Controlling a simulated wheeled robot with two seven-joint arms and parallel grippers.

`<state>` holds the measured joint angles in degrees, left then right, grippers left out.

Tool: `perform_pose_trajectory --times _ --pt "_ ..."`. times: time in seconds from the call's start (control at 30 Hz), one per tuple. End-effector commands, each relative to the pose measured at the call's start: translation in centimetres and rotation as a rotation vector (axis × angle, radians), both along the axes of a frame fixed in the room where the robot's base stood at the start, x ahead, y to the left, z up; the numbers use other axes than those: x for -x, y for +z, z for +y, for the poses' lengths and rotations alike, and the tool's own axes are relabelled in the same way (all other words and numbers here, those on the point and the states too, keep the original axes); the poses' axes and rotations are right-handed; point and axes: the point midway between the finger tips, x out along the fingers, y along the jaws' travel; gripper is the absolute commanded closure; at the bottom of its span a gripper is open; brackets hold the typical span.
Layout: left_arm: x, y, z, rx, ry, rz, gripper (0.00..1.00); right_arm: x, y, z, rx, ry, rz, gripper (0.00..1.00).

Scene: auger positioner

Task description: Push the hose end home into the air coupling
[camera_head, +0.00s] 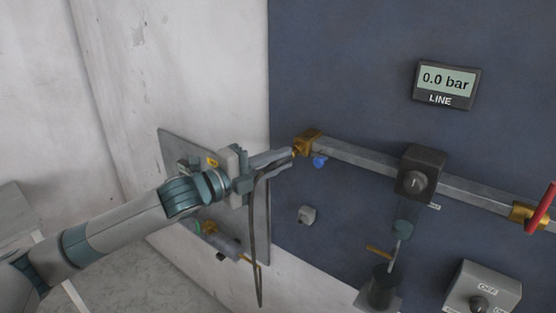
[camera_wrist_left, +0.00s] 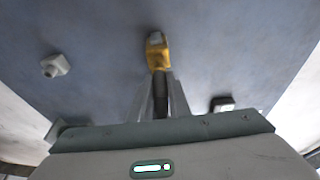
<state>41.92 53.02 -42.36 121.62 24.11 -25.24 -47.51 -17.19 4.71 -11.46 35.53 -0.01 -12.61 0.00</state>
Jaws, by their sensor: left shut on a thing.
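The air coupling (camera_head: 307,142) is a brass block at the left end of the metal pipe on the blue panel. It also shows in the left wrist view as a yellow fitting (camera_wrist_left: 158,56) straight ahead of the fingers. My left gripper (camera_head: 290,157) is shut on the dark hose (camera_head: 257,240), which hangs below it in a loop. In the left wrist view the dark hose end (camera_wrist_left: 160,103) lies between the fingers, in line with the coupling. The fingertips are right by the coupling; I cannot tell how far the hose end is inside. My right gripper is not in view.
A display (camera_head: 446,84) reads 0.0 bar, LINE. A blue piece (camera_head: 320,162) sits just below the coupling. A black box with a knob (camera_head: 421,172) is on the pipe. A red handle (camera_head: 541,209) and a grey switch box (camera_head: 482,292) are at the right.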

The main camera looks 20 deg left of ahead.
Motion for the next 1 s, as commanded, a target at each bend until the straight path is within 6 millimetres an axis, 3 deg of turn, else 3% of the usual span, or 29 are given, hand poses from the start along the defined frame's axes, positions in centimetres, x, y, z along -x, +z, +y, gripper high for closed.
perform_pose_trajectory --times 0.8,0.83,0.9,1.0 --pt "-1.6 0.1 -0.6 0.0 0.0 -0.002 1.0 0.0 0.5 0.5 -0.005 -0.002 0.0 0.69" --pt "-1.6 0.1 -0.6 0.0 0.0 -0.002 0.81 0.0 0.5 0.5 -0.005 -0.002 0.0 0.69" --pt "-1.5 0.1 -0.5 0.0 0.0 -0.002 0.64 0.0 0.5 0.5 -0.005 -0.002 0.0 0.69" --pt "-1.5 0.1 -0.5 0.0 0.0 -0.002 0.62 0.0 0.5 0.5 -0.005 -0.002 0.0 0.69"
